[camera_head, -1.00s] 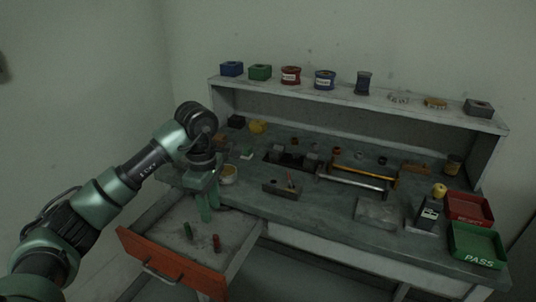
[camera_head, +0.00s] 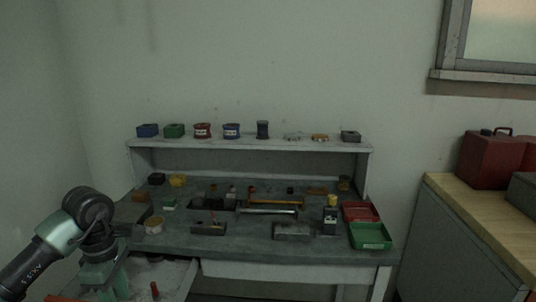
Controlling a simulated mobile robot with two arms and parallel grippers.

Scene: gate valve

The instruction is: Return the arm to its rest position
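My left arm (camera_head: 45,258) comes in from the left and bends down at its dark round joint. My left gripper (camera_head: 104,284) is green and points down over the open drawer (camera_head: 172,274) at the lower left. Nothing shows clearly between its fingers, and I cannot tell how far apart they are. A red peg (camera_head: 155,290) stands in the drawer, right of the gripper. The drawer's orange front (camera_head: 62,298) barely shows at the bottom edge. My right arm and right gripper are not in view.
The grey workbench (camera_head: 255,247) holds tools, blocks, a red tray (camera_head: 361,212) and a green tray (camera_head: 370,236). Its back shelf (camera_head: 250,145) carries several spools and small boxes. At right, a wooden-topped cabinet (camera_head: 478,217) bears a red container (camera_head: 488,160). Floor between them looks clear.

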